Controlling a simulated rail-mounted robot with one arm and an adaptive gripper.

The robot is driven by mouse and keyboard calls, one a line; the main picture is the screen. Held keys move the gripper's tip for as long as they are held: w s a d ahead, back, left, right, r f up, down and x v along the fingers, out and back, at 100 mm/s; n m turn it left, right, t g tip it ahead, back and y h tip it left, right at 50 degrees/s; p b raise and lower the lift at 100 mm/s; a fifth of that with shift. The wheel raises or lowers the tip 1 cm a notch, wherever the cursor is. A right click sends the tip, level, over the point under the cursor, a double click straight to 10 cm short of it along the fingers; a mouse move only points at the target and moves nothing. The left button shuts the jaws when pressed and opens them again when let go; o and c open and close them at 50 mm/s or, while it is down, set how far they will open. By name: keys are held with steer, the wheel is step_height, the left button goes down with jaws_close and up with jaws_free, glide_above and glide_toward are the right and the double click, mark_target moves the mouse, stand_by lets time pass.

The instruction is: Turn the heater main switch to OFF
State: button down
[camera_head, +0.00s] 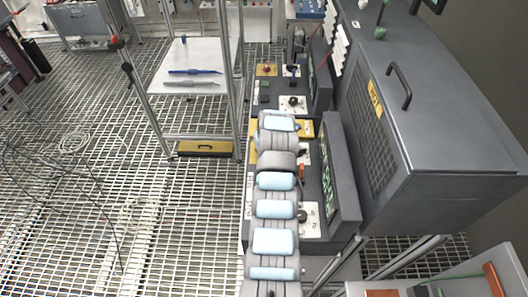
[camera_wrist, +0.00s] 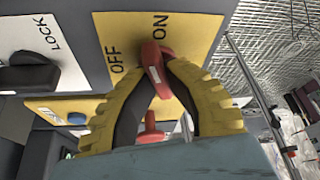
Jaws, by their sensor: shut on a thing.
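The heater main switch shows in the wrist view as a red handle (camera_wrist: 152,58) on a yellow plate (camera_wrist: 195,35) marked OFF and ON. The upper end of the handle lies close below the word ON, with OFF to its left. My gripper (camera_wrist: 160,68) has its yellow fingers closed on the handle, with the tips near the plate. In the head view my arm covers the switch and the gripper, and only parts of a yellow plate (camera_head: 308,129) show beside it.
In the wrist view a black knob (camera_wrist: 28,72) marked LOCK is at left, and another red part (camera_wrist: 150,128) shows between the fingers. In the head view a large grey cabinet (camera_head: 445,130) stands right of my arm. A framed table (camera_head: 200,60) is at left, beside open grating.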

steer(key=n+b, duration=0.2)
steer(key=b, duration=0.1)
steer(key=n+y+b, duration=0.1)
steer(key=n+b, duration=0.1)
steer(key=b, duration=0.1)
steer(key=shift+f+n+g+y, duration=0.3)
steer(key=shift+f+g, duration=0.1)
steer(key=n+g+b, duration=0.1)
steer(key=n+b, duration=0.2)
steer(key=b, duration=0.1)
steer(key=shift+r+y, duration=0.15)
steer(key=shift+y, duration=0.15)
steer(key=shift+r+n+g+b, duration=0.2)
steer(key=shift+n+g+b, duration=0.2)
steer(key=shift+n+b, duration=1.15)
steer(key=shift+m+b, duration=0.3)
steer(key=shift+m, duration=0.05)
steer(key=c, duration=1.1)
jaws_free()
steer(key=shift+r+y, duration=0.15)
steer(key=shift+y, duration=0.15)
steer(key=v, duration=1.2)
